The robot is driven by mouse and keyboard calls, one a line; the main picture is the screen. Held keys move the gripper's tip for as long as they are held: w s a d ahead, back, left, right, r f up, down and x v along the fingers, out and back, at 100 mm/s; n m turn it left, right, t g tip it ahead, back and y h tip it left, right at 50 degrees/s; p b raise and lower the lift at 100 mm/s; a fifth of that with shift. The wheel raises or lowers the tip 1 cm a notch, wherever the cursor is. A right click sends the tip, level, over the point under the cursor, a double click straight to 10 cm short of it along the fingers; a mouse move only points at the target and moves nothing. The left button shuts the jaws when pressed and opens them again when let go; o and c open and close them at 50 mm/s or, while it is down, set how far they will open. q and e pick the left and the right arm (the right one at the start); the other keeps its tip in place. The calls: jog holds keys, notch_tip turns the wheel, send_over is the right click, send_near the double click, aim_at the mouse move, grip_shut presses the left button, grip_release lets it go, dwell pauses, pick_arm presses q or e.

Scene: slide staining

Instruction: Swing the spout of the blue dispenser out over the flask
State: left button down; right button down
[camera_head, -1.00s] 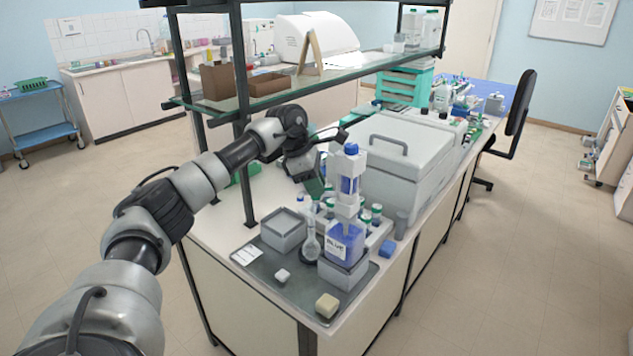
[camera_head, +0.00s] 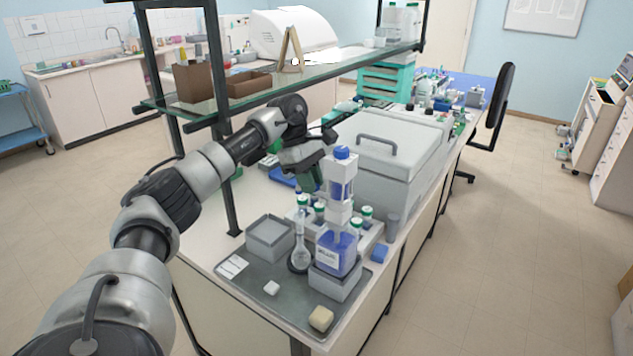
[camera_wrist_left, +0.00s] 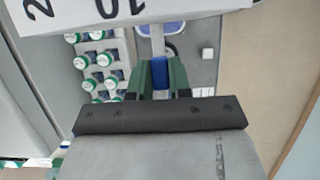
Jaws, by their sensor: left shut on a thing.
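The flask (camera_head: 301,256) stands left of the bottle on the tray, in a dark ring. My left gripper (camera_head: 318,184) is just left of the dispenser's upper part. In the left wrist view its green fingers (camera_wrist_left: 161,78) are shut on a blue piece, seemingly the spout. The spout's outline is mostly hidden in the head view.
The grey tray (camera_head: 262,306) also holds a grey box (camera_head: 270,238), a white cube (camera_head: 271,288) and a yellowish block (camera_head: 321,318). Several green-capped bottles (camera_head: 319,210) stand behind. A large grey lidded box (camera_head: 395,165) and a shelf post (camera_head: 222,130) flank the arm.

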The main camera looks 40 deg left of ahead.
dwell(0.4)
pick_arm(q)
jog(key=c, duration=1)
grip_release()
jog(key=shift+c, duration=0.2)
jog(key=b+v, duration=0.1)
jog(key=v, duration=1)
jog(key=shift+d, duration=0.15)
